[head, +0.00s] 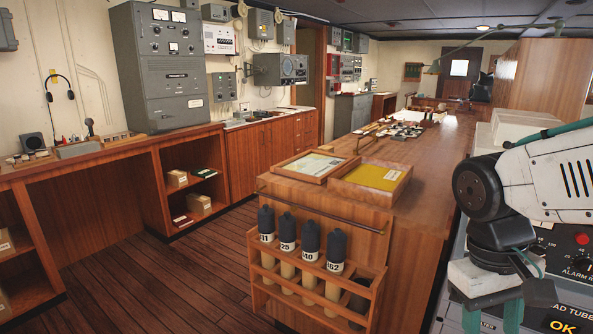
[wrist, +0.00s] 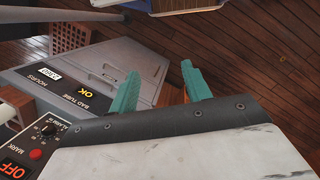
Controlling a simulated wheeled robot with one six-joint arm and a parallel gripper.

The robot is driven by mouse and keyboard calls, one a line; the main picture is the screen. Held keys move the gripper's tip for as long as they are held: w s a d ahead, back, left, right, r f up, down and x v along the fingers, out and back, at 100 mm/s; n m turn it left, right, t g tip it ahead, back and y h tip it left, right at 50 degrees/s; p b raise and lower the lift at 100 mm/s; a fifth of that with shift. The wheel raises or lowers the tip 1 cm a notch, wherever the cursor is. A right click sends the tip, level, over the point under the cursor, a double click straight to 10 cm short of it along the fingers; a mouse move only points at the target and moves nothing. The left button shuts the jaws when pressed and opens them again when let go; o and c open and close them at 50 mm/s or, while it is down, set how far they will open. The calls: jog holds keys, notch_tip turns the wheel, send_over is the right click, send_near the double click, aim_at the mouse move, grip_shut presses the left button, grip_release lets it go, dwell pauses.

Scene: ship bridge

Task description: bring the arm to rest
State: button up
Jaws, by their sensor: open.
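My gripper (head: 492,317) is at the lower right of the head view, at the end of my white and black arm, with its teal fingers pointing down. In the wrist view my gripper (wrist: 163,84) has its two teal fingers apart, with nothing between them. A grey panel (wrist: 90,65) with "BAD TUBE" and "OK" labels, a knob and a red button lies beyond and left of the fingers. The same panel (head: 574,296) shows at the right edge of the head view, partly behind my arm. I cannot tell the gap between fingers and panel.
A wooden counter (head: 433,155) runs back from the centre, with two shallow trays and a rack (head: 318,300) of several dark-capped tubes at its near end. A grey cabinet (head: 165,75) stands on the left wall counter. Plank floor (head: 150,280) is clear between them.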

jog(key=s+r+m+t+y, duration=0.1)
jog(key=s+r+t, duration=0.2)
jog(key=s, duration=0.2)
jog(key=shift+s+a+r+y, duration=0.15)
jog(key=shift+a+y, duration=0.25)
jog(key=shift+a, duration=0.05)
dwell(0.5)
